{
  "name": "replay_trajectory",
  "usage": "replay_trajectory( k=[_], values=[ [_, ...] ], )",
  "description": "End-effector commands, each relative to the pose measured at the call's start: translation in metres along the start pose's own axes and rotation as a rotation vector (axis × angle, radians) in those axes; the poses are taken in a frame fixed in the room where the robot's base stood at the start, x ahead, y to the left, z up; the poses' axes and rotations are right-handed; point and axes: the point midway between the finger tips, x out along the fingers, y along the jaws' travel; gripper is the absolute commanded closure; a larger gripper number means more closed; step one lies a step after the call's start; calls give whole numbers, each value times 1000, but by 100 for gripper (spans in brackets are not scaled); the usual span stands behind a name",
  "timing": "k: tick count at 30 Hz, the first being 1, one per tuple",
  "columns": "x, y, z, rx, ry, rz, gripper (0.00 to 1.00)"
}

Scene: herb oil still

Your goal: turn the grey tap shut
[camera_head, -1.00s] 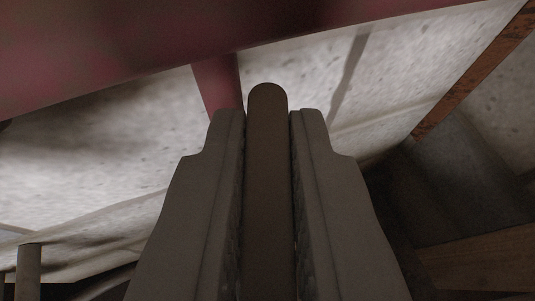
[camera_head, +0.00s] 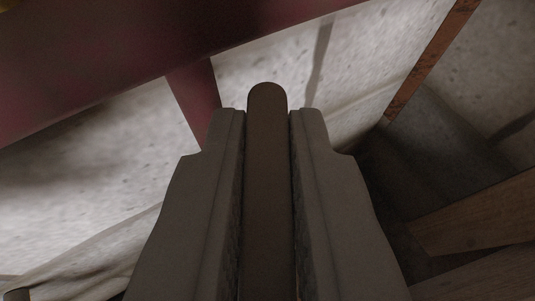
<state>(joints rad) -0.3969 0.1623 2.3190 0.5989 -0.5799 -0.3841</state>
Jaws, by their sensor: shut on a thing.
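A long dark grey-brown bar with a rounded end (camera_head: 267,150), which looks like the tap's lever, runs up the middle of the view. My gripper (camera_head: 267,118) is shut on it, one finger along each side. The bar's rounded tip sticks out a little beyond the fingertips. The rest of the tap's body is hidden, so I cannot tell how far it is turned.
A dark red body (camera_head: 100,62) crosses the upper left, with a red leg or strut (camera_head: 196,100) coming down from it behind my left finger. A pale speckled wall or floor (camera_head: 90,195) lies behind. Wooden pieces (camera_head: 480,215) and a rusty brown edge (camera_head: 432,60) are at the right.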

Motion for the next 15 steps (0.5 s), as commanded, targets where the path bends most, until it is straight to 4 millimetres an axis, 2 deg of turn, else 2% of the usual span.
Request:
replay_trajectory(
  k=[4, 5, 7, 15],
  values=[
    [0, 0, 0, 0, 1, 0, 100],
    [0, 0, 0, 0, 1, 0, 82],
    [0, 0, 0, 0, 1, 0, 68],
    [0, 0, 0, 0, 0, 0, 66]
  ],
)
